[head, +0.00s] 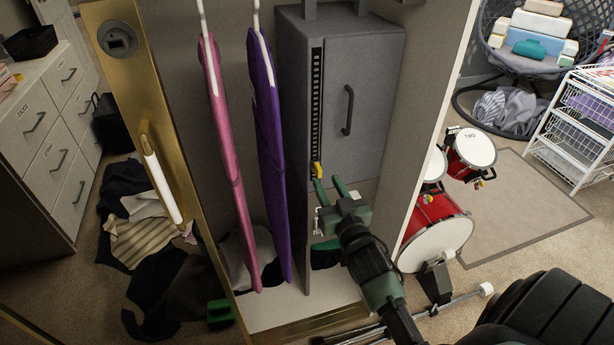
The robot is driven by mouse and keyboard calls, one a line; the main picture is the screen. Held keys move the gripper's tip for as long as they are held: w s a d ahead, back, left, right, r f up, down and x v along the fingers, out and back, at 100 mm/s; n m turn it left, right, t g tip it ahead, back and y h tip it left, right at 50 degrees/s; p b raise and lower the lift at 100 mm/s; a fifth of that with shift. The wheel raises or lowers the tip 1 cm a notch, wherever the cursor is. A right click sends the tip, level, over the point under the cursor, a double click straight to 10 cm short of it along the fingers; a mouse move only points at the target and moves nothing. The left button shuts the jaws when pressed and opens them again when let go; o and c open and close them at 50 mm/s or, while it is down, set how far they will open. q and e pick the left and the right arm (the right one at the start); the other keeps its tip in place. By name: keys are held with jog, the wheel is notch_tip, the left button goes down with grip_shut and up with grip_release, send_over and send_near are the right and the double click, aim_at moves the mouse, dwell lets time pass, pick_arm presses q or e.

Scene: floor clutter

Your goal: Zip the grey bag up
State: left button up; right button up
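The grey bag (363,75) stands upright inside an open closet, tall and boxy, with a black handle on its front. A dark toothed zip (317,105) runs down its left front edge. The yellow zip pull (317,170) sits at the low end of that strip. My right gripper (327,181) reaches up from below, its two green fingers apart. The tip of its left finger is right by the zip pull; I cannot tell whether they touch. The bag's lower part is partly behind my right arm.
A pink board (226,160) and a purple board (266,140) hang left of the bag. The gold-framed door (120,75) stands at the left. Dark clothes (165,290) lie on the floor. A red drum set (437,230) stands right of the closet wall.

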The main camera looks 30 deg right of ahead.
aim_at(320, 171)
jog(key=x, duration=0.7)
jog(key=shift+w+d, duration=0.1)
jog(key=shift+w, duration=0.1)
jog(key=shift+f, duration=0.1)
grip_shut()
dwell(1.1)
